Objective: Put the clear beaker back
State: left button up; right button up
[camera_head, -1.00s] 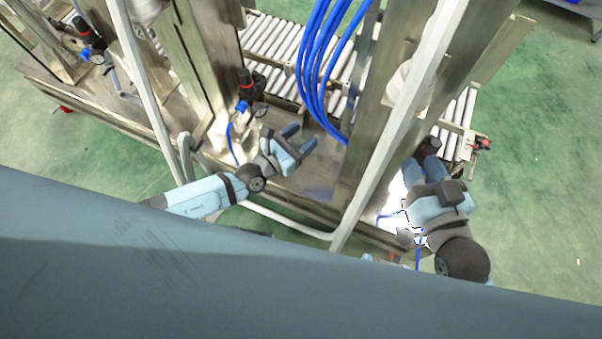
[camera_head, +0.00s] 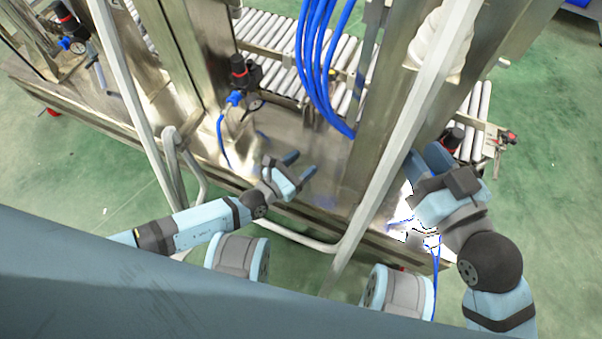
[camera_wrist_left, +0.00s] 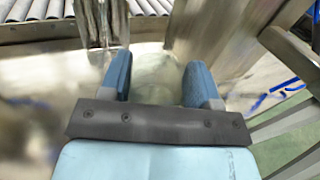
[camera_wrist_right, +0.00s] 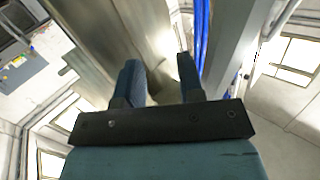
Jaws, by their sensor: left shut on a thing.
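My left gripper (camera_head: 299,166) is above the near part of the metal machine bed, with its fingers apart around the clear beaker. In the left wrist view the clear beaker (camera_wrist_left: 156,76) shows as a faint, see-through shape between the two blue fingers (camera_wrist_left: 156,80). I can hardly make it out in the head view. My right gripper (camera_head: 430,156) is at the right, near a metal post. In the right wrist view its fingers (camera_wrist_right: 159,78) are apart, with no held thing visible between them.
A bent pale metal rail (camera_head: 396,120) slants up in front of the machine. Thick blue hoses (camera_head: 318,70) hang behind my left gripper. A black and red valve (camera_head: 239,72) stands left of them. A roller conveyor (camera_head: 275,45) runs behind. Green floor (camera_head: 540,160) is open at the right.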

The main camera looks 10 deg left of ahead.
aim_at(302, 168)
pick_arm(q)
notch_tip(302, 168, down, 3)
jog(key=shift+f+b, duration=0.15)
jog(key=shift+b, duration=0.85)
jog(key=shift+f, duration=0.4)
jog(key=shift+r, duration=0.15)
jog(key=shift+b, duration=0.3)
jog(key=o, duration=1)
pick_arm(e)
jog(key=shift+w+d+r+n+t+y, duration=0.15)
jog(key=shift+w+d+n+t+y, duration=0.25)
jog(key=shift+w+n, duration=0.5)
jog(key=shift+s, duration=0.1)
